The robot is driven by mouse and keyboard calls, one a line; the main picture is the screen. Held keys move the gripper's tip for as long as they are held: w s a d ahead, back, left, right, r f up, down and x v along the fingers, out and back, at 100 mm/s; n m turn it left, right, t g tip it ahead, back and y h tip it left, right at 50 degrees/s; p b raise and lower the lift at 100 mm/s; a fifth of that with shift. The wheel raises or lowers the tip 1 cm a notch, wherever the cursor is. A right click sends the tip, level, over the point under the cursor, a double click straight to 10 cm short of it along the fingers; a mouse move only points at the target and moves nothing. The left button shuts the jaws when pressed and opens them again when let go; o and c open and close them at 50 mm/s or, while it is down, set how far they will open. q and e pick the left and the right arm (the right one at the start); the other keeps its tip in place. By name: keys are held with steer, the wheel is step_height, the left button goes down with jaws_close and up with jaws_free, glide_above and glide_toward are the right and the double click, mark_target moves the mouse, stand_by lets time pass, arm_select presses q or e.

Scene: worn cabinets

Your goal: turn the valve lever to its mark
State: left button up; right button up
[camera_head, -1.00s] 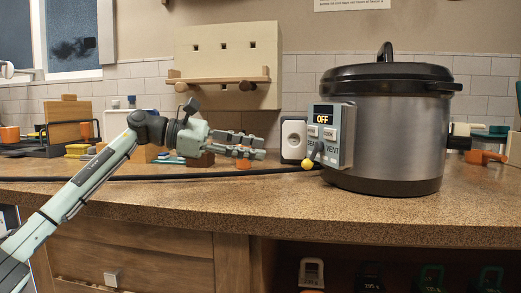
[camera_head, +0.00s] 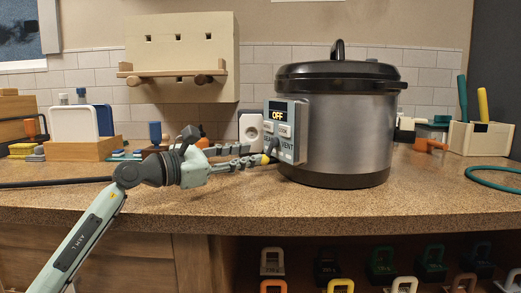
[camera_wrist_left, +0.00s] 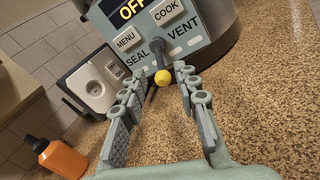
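A grey pressure cooker (camera_head: 345,130) stands on the counter. Its control panel (camera_head: 300,135) reads OFF and also shows in the left wrist view (camera_wrist_left: 205,15), with MENU, COOK, SEAL and VENT labels. The dark valve lever (camera_wrist_left: 158,60) hangs down between SEAL and VENT, ending in a yellow knob (camera_wrist_left: 163,78). The knob also shows in the head view (camera_head: 265,159). My left gripper (camera_head: 262,156) is at the panel. In the left wrist view, its open fingers (camera_wrist_left: 160,75) have the knob between their tips, with gaps visible beside it. My right gripper is out of view.
A wall socket (camera_wrist_left: 95,85) is left of the panel. An orange bottle (camera_wrist_left: 62,158) stands on the counter, left of my fingers. A wooden holder with boards (camera_head: 80,148) is at left. A tool caddy (camera_head: 480,138) and a teal ring (camera_head: 490,180) are at right.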

mark_target(268, 151)
arm_select(q)
steer(key=shift+x, duration=2.4)
steer(key=shift+c, duration=0.4)
jaws_close()
